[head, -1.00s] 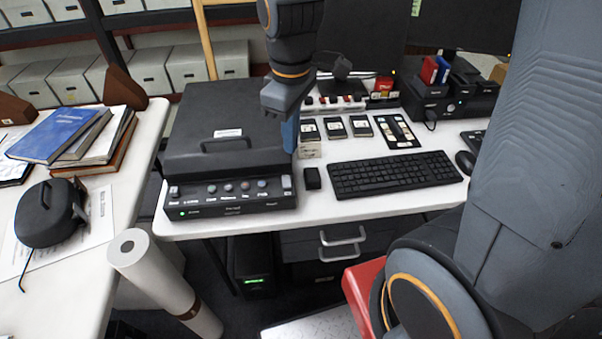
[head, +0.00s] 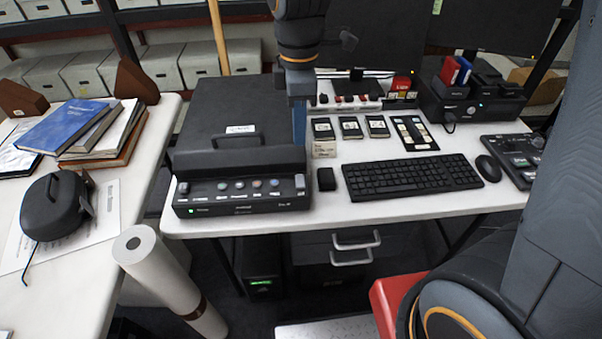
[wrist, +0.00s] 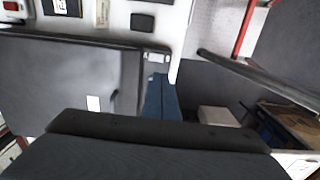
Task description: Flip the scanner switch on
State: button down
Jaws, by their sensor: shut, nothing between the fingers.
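The scanner (head: 215,112) is a black box with a lid and handle, on the white desk. Its front panel (head: 242,197) has a row of knobs, a light grey switch at the right end (head: 300,182) and another at the left end (head: 183,188). A green light shows at the panel's left. My gripper (head: 299,140) has blue fingers pointing down, by the scanner's right side and behind the right-end switch. The fingers are shut and empty. The wrist view shows them (wrist: 157,82) beside the scanner body (wrist: 85,75). The switch's position is too small to tell.
A small labelled box (head: 322,150), a small black block (head: 326,179) and a keyboard (head: 412,177) lie right of the scanner. Several cards lie behind the keyboard. Books (head: 60,128) and a black device (head: 53,205) lie on the left table. A paper roll (head: 170,285) leans between the tables.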

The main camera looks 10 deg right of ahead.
aim_at(300, 184)
notch_tip(300, 184, down, 13)
jog(key=shift+f+p, duration=0.15)
jog(key=shift+p, duration=0.75)
